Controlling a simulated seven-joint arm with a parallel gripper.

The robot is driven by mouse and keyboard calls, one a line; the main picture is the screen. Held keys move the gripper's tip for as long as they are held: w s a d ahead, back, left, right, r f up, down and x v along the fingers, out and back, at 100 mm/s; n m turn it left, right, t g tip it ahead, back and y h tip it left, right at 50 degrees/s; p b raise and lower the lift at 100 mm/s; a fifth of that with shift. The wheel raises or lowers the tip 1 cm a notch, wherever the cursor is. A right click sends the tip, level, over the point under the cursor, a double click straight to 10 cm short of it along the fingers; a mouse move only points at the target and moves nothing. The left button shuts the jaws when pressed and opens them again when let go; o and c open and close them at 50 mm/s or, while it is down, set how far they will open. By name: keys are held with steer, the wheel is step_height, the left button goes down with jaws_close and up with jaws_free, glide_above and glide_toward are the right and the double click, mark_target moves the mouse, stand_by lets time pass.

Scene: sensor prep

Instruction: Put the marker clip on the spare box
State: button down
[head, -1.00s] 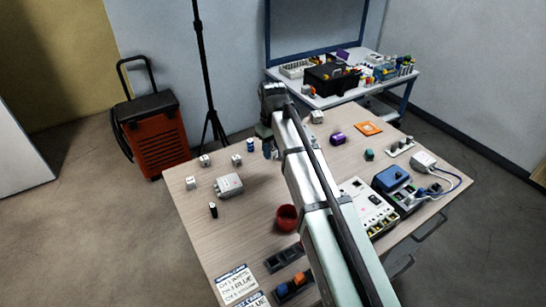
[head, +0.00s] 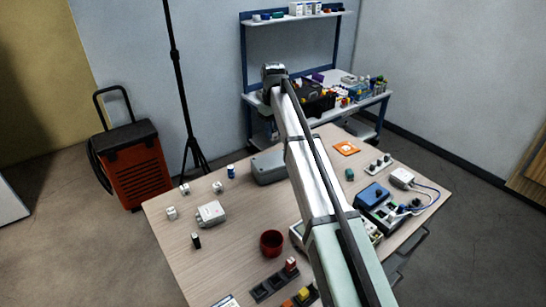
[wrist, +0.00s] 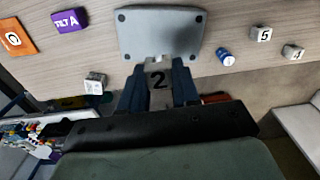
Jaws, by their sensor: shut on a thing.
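In the wrist view, my gripper (wrist: 158,74) is shut on a small grey piece marked "2" (wrist: 158,82), which I take as the marker clip. It sits between the two dark blue fingers. Just beyond the fingertips lies a grey box (wrist: 160,30) with dark dots at its corners, which looks like the spare box. The piece overlaps the box's near edge in this view; I cannot tell whether they touch. In the head view the box (head: 266,168) rests on the table, partly behind my arm. The fingers and held piece are hidden there.
A blue can (wrist: 227,58) and white number cubes (wrist: 260,34) stand beside the box. A purple block (wrist: 69,20) and orange card (wrist: 16,38) lie on its other side. A red cup (head: 271,243) and pale device (head: 211,213) share the table (head: 190,265).

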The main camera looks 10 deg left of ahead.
mark_target(273, 160)
step_height(273, 160, down, 9)
steer(key=shift+f, duration=0.2)
steer(key=c, duration=0.8)
jaws_free()
steer(key=shift+r, duration=0.1)
step_height(273, 160, up, 12)
steer(key=shift+f, duration=0.1)
